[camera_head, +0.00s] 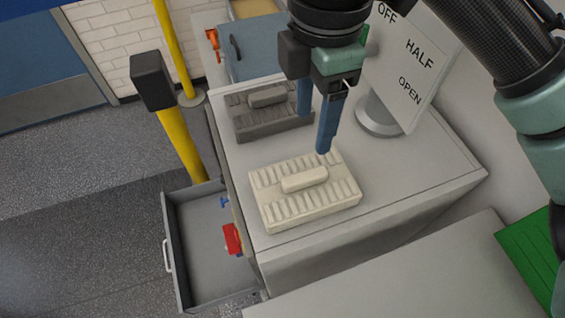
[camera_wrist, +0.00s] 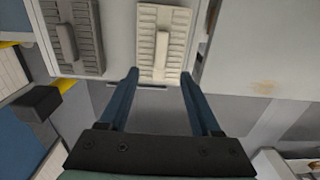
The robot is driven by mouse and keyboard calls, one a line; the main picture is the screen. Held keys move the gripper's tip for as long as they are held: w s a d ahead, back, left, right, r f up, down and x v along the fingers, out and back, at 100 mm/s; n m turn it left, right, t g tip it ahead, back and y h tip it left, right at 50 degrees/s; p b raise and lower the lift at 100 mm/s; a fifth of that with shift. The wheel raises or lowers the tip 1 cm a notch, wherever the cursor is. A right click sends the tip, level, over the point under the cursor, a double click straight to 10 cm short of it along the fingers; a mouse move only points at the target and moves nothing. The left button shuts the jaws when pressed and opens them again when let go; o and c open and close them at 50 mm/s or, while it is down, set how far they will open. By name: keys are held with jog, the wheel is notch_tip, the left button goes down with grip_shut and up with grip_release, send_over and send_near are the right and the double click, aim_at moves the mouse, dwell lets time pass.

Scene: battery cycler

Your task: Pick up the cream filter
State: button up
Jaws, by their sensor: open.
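The cream filter (camera_head: 284,207) is a ribbed block with a raised bar handle on top. It lies flat on the light grey cabinet top (camera_head: 420,179). My gripper (camera_head: 316,130) is open and empty, fingers pointing down, above the cabinet top behind the filter in the head view. In the wrist view the cream filter (camera_wrist: 161,47) is ahead of my open gripper (camera_wrist: 158,75), roughly centred between the blue fingertips. I see no contact; the exact height gap cannot be told.
A dark grey filter (camera_head: 248,125) of similar shape lies beside the cream one, close to my fingers. A sign reading OFF, HALF, OPEN (camera_head: 405,70) stands behind on a round base. An open drawer (camera_head: 205,254) juts out at left, near a yellow post (camera_head: 182,148).

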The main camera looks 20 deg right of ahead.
send_over(306, 175)
jog(key=f, duration=0.7)
jog(key=shift+w+f, duration=0.2)
jog(key=shift+f, duration=0.2)
jog(key=f, duration=0.5)
jog(key=shift+s, duration=0.2)
grip_shut()
dwell(0.6)
